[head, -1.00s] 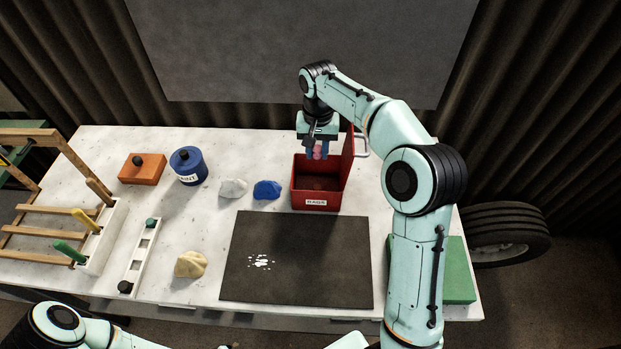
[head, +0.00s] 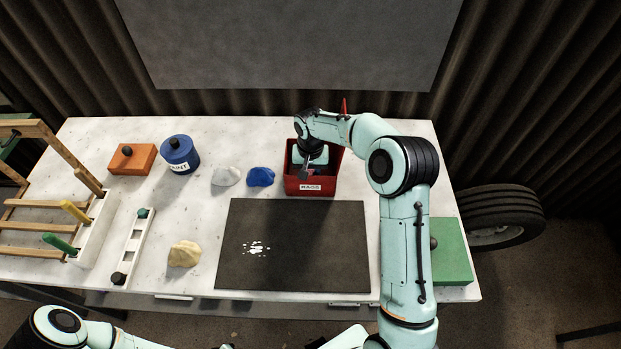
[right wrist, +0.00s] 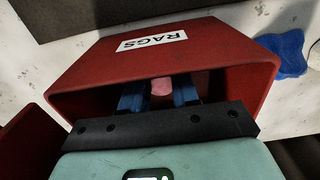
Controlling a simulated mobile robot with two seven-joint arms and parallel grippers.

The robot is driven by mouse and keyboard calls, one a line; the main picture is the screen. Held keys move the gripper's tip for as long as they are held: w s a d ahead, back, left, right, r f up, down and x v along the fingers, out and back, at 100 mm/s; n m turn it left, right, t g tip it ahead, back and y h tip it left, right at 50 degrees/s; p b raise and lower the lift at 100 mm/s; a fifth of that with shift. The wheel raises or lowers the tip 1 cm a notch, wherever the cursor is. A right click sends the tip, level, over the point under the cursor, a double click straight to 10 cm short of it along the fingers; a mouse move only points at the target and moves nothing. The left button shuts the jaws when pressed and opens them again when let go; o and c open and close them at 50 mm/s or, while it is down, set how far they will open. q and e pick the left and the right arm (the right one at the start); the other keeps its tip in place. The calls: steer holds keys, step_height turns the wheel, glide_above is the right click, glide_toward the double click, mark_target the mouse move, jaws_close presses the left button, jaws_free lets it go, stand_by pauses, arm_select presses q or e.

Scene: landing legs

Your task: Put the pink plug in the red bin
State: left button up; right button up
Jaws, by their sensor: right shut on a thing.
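The red bin (head: 310,188), labelled RAGS, stands at the back of the table with its lid up. In the head view my right gripper (head: 308,170) reaches down into the bin's opening, and its fingers are hidden there. In the right wrist view the right gripper's blue fingers (right wrist: 160,94) are inside the red bin (right wrist: 100,65), shut on the pink plug (right wrist: 161,86). Only a small part of the plug shows between the fingertips. Of my left arm, only links show at the bottom left of the head view; its gripper cannot be made out.
A blue cloth (head: 261,177) and a white cloth (head: 226,176) lie left of the bin. A blue paint pot (head: 180,156) and orange box (head: 132,159) stand further left. A dark mat (head: 292,250) lies in front; a green box (head: 452,255) is at right.

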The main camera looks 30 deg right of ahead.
steer(key=shift+f, duration=1.3)
steer(key=shift+f, duration=0.15)
steer(key=o, duration=1)
step_height(320, 180, up, 12)
steer(key=shift+r+p, duration=0.2)
steer(key=shift+p, duration=0.15)
